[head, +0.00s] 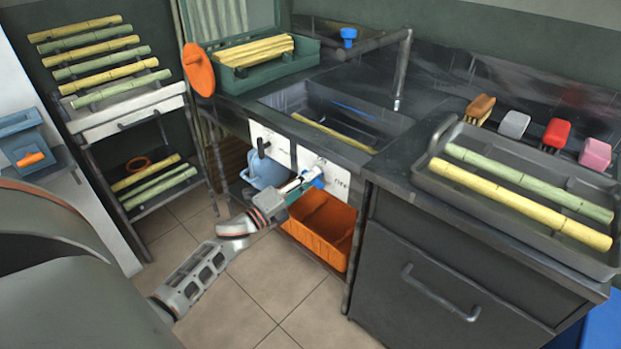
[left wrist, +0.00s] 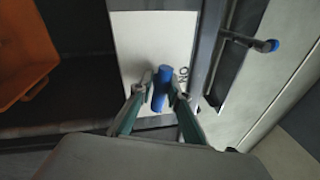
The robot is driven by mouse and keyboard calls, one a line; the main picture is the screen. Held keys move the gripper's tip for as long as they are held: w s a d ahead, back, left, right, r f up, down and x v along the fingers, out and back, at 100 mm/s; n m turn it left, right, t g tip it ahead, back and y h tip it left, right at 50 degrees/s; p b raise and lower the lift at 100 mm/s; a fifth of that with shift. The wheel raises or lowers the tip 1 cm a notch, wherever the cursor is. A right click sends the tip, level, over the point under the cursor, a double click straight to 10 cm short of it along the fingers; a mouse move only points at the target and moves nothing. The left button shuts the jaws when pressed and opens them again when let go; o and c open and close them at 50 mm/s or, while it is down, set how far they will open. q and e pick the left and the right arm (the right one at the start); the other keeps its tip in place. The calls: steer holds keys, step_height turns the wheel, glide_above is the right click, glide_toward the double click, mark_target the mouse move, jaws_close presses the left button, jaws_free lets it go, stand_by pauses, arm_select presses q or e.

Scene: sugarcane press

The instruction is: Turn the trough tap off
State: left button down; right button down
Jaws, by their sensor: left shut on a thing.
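A blue tap handle (head: 315,176) is on a white panel (head: 338,181) on the front of the trough (head: 290,96). My left gripper (head: 303,182) reaches in from the left and is at this handle. In the left wrist view the blue handle (left wrist: 162,88) stands between the fingertips of my left gripper (left wrist: 160,91), which is shut on it. The label beside it there appears to read ON. The gripper hides part of the handle and panel in the head view. My right gripper is in neither view.
An orange crate (head: 318,232) sits under the trough, below my left gripper. A blue jug-like container (head: 265,170) is left of it. Grey drawers (head: 440,270) bound the right. The tiled floor in front is clear.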

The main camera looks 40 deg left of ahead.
arm_select(q)
steer(key=shift+n, duration=1.2)
steer(key=shift+y, duration=0.3)
steer(key=shift+n, duration=0.3)
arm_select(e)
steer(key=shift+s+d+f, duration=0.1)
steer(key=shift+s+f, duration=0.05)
arm_select(q)
steer(key=c, duration=2.2)
jaws_free()
steer(key=shift+s+f, duration=0.15)
steer(key=shift+s, duration=0.1)
steer(key=v, duration=1.1)
steer(key=shift+s+f, duration=0.15)
steer(key=shift+s, duration=0.1)
